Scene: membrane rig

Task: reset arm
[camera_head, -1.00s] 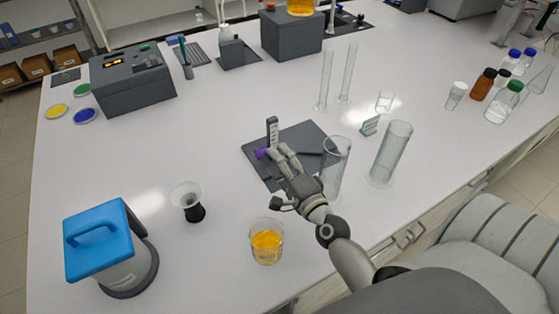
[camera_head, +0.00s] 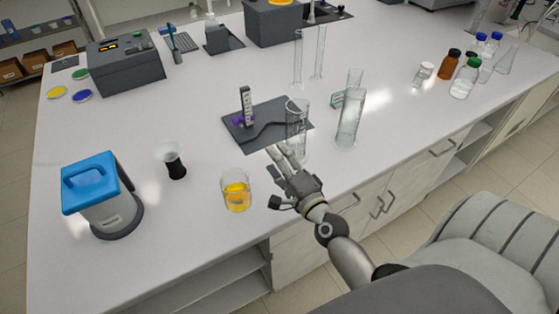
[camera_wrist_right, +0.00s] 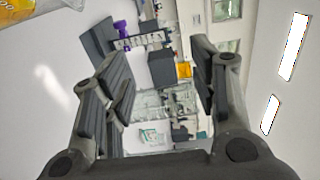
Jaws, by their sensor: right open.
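My right gripper (camera_head: 280,164) is open and empty in the head view, over the front edge of the bench (camera_head: 205,115). In the right wrist view its two fingers (camera_wrist_right: 160,95) stand apart with nothing between them. In the head view it is in front of the dark mat (camera_head: 262,116), which bears a small upright stand (camera_head: 246,106) with a purple part (camera_head: 238,121). The stand and purple part (camera_wrist_right: 122,28) also show beyond the fingers in the wrist view. My left gripper is not in view.
A beaker of yellow liquid (camera_head: 236,190) stands left of the gripper. Tall glass cylinders (camera_head: 350,118) stand just behind it.

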